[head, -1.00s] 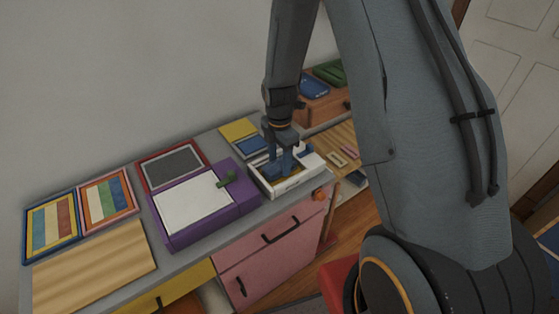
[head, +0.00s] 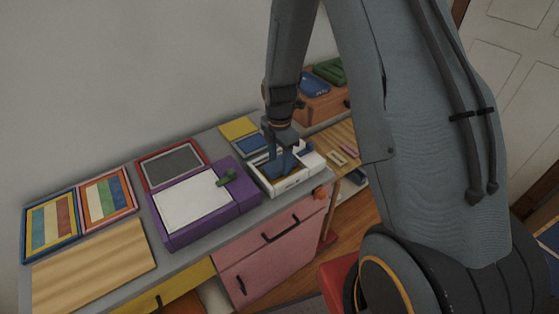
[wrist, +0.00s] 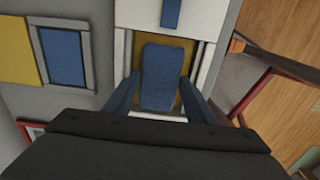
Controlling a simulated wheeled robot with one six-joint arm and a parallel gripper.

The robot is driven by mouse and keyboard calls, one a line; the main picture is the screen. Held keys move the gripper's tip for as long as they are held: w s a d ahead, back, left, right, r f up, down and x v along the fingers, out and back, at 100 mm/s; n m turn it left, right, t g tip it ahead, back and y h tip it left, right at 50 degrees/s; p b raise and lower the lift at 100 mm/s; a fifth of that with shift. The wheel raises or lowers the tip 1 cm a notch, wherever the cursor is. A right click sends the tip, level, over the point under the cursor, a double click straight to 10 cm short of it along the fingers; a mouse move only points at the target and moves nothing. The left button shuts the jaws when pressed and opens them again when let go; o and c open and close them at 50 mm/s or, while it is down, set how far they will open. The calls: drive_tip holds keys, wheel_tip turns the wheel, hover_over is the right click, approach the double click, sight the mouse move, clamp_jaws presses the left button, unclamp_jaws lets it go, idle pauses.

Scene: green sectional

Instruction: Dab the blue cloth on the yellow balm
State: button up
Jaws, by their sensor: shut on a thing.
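The blue cloth (wrist: 162,75) shows in the wrist view as a textured blue pad between the two fingers of my gripper (wrist: 161,82). My gripper is shut on it. The yellow balm (wrist: 186,58) shows as a dark yellow surface around the cloth, inside a white box (wrist: 208,55). In the head view my gripper (head: 283,166) points down into the white box (head: 287,187) at the counter's right end. The cloth overlaps the balm in the wrist view; I cannot tell whether they touch.
A purple box (head: 200,230) with a white top and green handle stands left of the white box. A blue-and-grey framed panel (head: 252,146) and a yellow square (head: 238,129) lie behind. Framed striped panels (head: 108,200) and a wooden board (head: 95,267) lie farther left.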

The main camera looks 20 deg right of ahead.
sight(280, 164)
drive_tip(key=shift+r, duration=0.15)
drive_tip(key=shift+r+p, duration=2.4)
drive_tip(key=shift+r, duration=1)
